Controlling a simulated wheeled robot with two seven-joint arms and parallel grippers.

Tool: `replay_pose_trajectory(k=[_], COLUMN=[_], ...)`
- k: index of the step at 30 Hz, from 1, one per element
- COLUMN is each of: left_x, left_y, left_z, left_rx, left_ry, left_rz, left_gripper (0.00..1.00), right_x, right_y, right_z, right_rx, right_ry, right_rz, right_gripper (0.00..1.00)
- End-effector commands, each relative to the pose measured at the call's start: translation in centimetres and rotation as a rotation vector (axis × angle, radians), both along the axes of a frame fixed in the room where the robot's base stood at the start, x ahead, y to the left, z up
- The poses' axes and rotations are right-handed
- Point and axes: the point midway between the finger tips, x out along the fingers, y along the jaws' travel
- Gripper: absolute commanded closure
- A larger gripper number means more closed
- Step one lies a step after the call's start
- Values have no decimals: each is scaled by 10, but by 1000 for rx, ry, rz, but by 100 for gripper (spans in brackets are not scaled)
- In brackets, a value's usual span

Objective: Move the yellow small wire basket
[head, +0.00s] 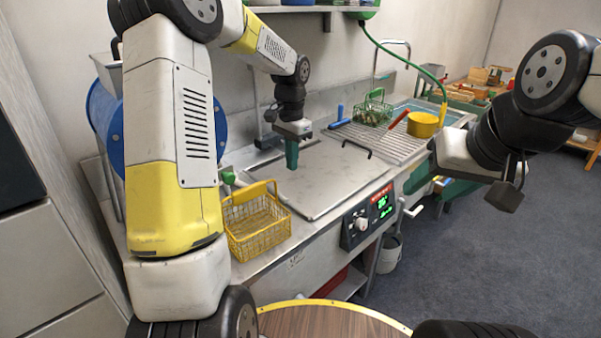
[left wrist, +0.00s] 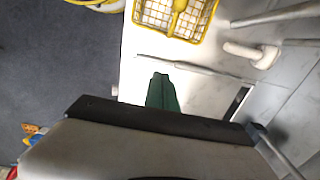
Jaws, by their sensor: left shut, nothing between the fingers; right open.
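The yellow small wire basket (head: 258,236) stands upright on the counter at the near left end, its yellow handle raised. It also shows at the top of the left wrist view (left wrist: 152,16), where its handle crosses over the mesh. My left gripper (head: 291,158) is shut and empty, its green fingers pointing down over the metal lid, behind and to the right of the basket and apart from it. The fingers also show in the left wrist view (left wrist: 162,92). My right gripper (head: 428,181) is open and empty, off the counter's front right side, far from the basket.
A flat metal lid (head: 325,190) with a black handle lies right of the basket. Behind it on a ribbed drainer are a green wire basket (head: 373,110) and a yellow pan (head: 422,124). A control box (head: 368,215) sits at the counter's front.

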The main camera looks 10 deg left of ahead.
Motion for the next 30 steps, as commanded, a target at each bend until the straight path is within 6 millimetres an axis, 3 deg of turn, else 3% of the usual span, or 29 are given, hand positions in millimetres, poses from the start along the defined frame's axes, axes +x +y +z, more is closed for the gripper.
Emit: replay_pose_trajectory(k=[5, 17, 24, 30], left_x=[-1, -2, -27, -32], left_y=[0, 0, 22, 25], left_z=[-20, -103, -99, -98], left_rx=[0, -1, 0, 0], left_ry=[4, 6, 0, 0], left_rz=[-1, 0, 1, 0], left_gripper=[100, 100, 100, 100], right_x=[0, 0, 0, 0], right_y=[0, 0, 0, 0], right_z=[0, 0, 0, 0], right_rx=[0, 0, 0, 0], right_ry=[0, 0, 0, 0], right_rz=[0, 0, 0, 0], right_gripper=[45, 45, 45, 45])
